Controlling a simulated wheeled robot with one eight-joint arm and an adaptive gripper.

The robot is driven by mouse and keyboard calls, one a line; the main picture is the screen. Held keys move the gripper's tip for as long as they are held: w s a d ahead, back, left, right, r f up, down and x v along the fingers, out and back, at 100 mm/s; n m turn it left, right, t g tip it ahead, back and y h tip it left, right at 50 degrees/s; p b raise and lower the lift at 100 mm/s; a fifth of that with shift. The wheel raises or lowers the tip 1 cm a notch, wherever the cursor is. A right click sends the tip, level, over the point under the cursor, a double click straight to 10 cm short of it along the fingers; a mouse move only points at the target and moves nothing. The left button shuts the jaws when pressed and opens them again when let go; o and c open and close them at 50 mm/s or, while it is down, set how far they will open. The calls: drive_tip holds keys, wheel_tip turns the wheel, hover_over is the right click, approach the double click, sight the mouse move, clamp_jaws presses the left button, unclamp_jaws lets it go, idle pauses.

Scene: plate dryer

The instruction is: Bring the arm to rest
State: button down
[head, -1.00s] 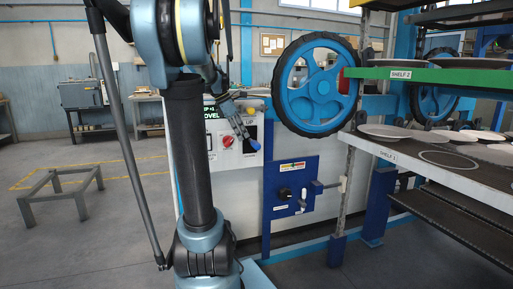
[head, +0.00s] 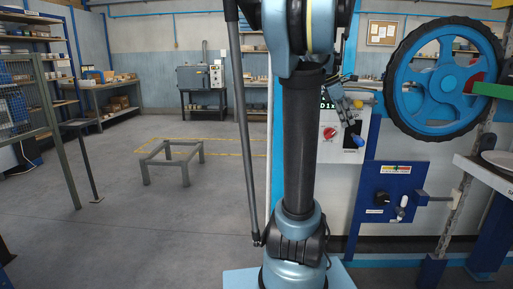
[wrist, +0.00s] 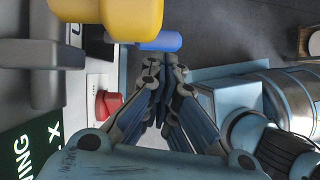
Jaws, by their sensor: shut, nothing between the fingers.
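My gripper (head: 351,122) is shut and empty, pointing down in front of the control panel (head: 374,125), partly hidden behind my arm in the head view. In the wrist view my gripper (wrist: 160,75) has its dark fingers together. A blue cylindrical knob (wrist: 160,41) lies just beyond the fingertips there; I cannot tell whether they touch. The blue knob (head: 358,141) also shows below the fingertips in the head view. A red button (head: 330,133) sits left of it, and the red button (wrist: 108,104) is left of the fingers in the wrist view.
A large blue wheel (head: 397,80) and a blue switch box (head: 420,188) are at the right. A plate shelf (head: 490,176) is at the right edge. A low grey frame (head: 170,163) stands on open floor at the left. A yellow part (wrist: 120,15) is near the knob.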

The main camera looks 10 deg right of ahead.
drive_tip(key=s+a+f+m+t+y, duration=0.2)
drive_tip(key=s+a+f+m, duration=0.4)
drive_tip(key=a+f, duration=0.7)
drive_tip(key=s+a+f+m+t+y, duration=0.2)
drive_tip(key=s+a+f+m, duration=0.5)
drive_tip(key=s+a+f, duration=0.4)
drive_tip(key=a+f+y, duration=0.1)
drive_tip(key=a+f, duration=0.1)
drive_tip(key=a, duration=0.4)
drive_tip(key=shift+s, duration=0.15)
drive_tip(key=shift+f, duration=0.1)
drive_tip(key=shift+w+f, duration=0.2)
drive_tip(key=shift+w, duration=0.25)
